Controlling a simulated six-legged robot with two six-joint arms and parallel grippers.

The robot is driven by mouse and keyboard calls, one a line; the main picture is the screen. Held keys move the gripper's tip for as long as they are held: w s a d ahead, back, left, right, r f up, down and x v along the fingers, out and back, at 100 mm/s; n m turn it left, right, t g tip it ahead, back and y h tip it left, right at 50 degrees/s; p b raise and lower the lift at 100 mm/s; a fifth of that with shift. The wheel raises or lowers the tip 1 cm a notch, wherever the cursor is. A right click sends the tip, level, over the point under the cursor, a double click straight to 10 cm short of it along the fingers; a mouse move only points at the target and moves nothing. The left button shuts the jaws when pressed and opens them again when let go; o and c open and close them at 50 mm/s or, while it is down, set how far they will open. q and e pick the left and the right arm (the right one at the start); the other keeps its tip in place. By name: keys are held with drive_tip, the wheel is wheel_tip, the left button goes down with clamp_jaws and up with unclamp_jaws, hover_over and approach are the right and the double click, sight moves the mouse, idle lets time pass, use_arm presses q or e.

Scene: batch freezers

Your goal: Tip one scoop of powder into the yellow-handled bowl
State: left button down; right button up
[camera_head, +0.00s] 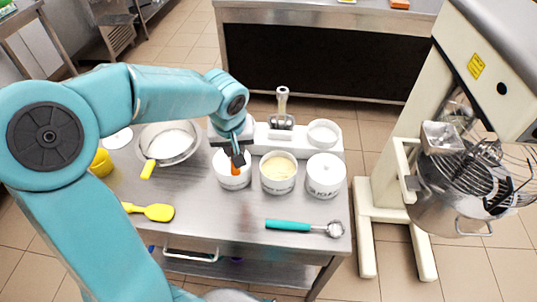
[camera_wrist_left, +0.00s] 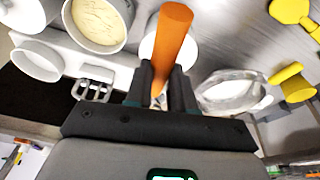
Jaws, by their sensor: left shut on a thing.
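The yellow-handled bowl (camera_head: 191,155) stands at the back left of the steel table, with white contents inside and its yellow handle (camera_head: 147,170) pointing to the front left. It also shows in the left wrist view (camera_wrist_left: 205,98). My left gripper (camera_head: 238,158) is over a white tub (camera_head: 233,183) right of the bowl. It is shut on an orange handle (camera_head: 236,170), seen large in the left wrist view (camera_wrist_left: 174,40). My right gripper is not in view.
Beside that tub stand a tub of pale yellow powder (camera_head: 279,188) and a lidded tub (camera_head: 325,190). A teal-handled scoop (camera_head: 290,226) and a yellow spatula (camera_head: 155,212) lie in front. A planetary mixer (camera_head: 450,190) stands right. The table's front middle is clear.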

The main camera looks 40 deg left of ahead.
use_arm(q)
drive_tip(key=s+a+r+n+p, duration=0.1)
drive_tip(key=s+a+n+p, duration=0.1)
drive_tip(key=s+a, duration=0.45)
drive_tip(key=s+a+r+n+p, duration=0.1)
drive_tip(key=s+a+p, duration=0.2)
drive_tip(key=a, duration=0.7)
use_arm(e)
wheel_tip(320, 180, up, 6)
use_arm(q)
drive_tip(key=w+d+f+m+g+y+b, duration=0.1)
drive_tip(key=w+f+m+g+y+b, duration=0.1)
drive_tip(key=f+g+y+b, duration=0.3)
drive_tip(key=w+g+y+b, duration=0.1)
drive_tip(key=g+y+b, duration=0.3)
drive_tip(key=g, duration=0.4)
drive_tip(key=shift+w+d+f+y+b, duration=0.2)
drive_tip(key=shift+w+f+y+b, duration=0.15)
drive_tip(key=shift+b, duration=0.2)
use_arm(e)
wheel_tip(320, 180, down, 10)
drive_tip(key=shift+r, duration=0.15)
